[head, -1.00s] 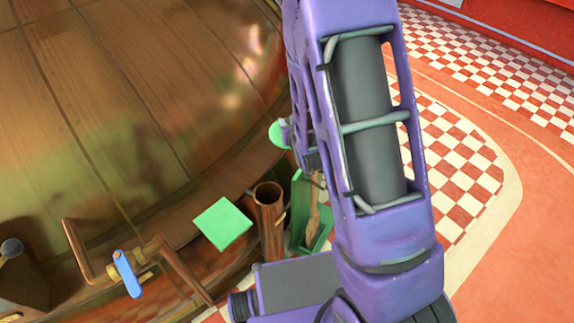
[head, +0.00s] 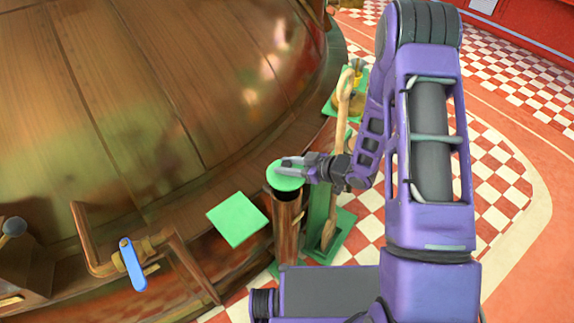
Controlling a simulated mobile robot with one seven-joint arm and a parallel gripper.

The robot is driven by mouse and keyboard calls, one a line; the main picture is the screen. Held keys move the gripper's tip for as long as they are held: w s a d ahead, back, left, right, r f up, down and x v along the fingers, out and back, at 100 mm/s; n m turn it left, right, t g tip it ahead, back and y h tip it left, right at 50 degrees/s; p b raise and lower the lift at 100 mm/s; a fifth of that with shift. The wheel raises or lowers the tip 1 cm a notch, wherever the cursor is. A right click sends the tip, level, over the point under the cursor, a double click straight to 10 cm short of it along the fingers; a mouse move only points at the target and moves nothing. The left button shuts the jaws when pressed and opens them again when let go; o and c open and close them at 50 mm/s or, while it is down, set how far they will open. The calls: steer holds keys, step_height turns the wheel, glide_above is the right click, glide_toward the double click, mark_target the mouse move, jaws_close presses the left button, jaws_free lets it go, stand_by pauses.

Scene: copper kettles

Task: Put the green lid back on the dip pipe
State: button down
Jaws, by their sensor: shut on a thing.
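The green lid (head: 284,179) is a round disc in the head view. My gripper (head: 290,165) is shut on it and holds it over the mouth of the dip pipe. The dip pipe (head: 287,228) is an upright copper tube beside the big kettle. The lid covers the left and far part of the mouth, and a dark gap shows at the near right. I cannot tell whether the lid touches the rim.
The copper kettle (head: 160,90) fills the left. A green square plate (head: 237,219) lies on its ledge, left of the pipe. A blue-handled valve (head: 132,264) is at lower left. A green stand with a long wooden paddle (head: 329,225) is close right of the pipe.

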mark_target(287, 179)
steer(key=shift+f+b, duration=2.2)
steer(key=shift+f, duration=0.95)
steer(key=shift+f, duration=0.65)
steer(key=shift+c, duration=2.2)
jaws_free()
steer(key=p+v, duration=0.2)
steer(key=v, duration=1.5)
steer(key=shift+s+d, duration=0.15)
steer(key=shift+d, duration=0.05)
